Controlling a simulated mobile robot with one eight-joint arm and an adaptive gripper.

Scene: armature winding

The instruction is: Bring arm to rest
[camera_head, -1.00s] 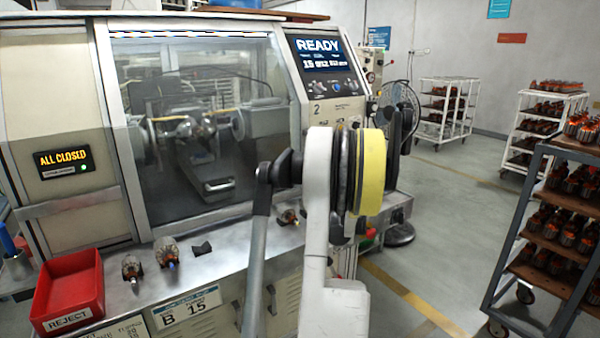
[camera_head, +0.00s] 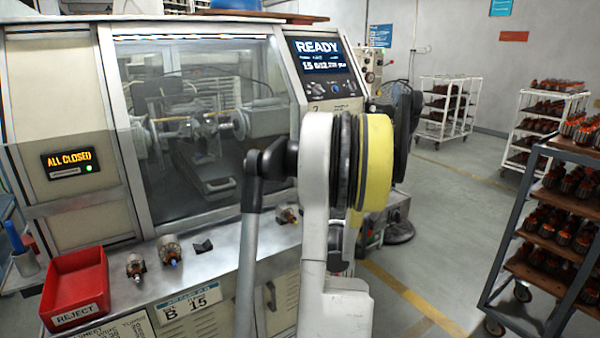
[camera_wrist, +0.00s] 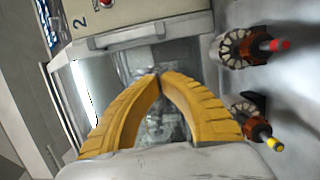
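My arm stands folded in front of the winding machine in the head view, with its yellow-banded joint near the middle. My gripper (camera_wrist: 159,76) shows in the wrist view as two yellow ribbed fingers. Their tips come together, with nothing seen between them. In the head view the gripper cannot be made out behind the arm. The winding machine (camera_head: 70,110) has its window closed; its panels read READY and ALL CLOSED.
Armatures (camera_head: 169,250) lie on the machine's front ledge, beside a red REJECT bin (camera_head: 75,285). Two armatures (camera_wrist: 245,46) show right of the fingers in the wrist view. A loaded rack (camera_head: 540,205) stands at right. The floor between is open.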

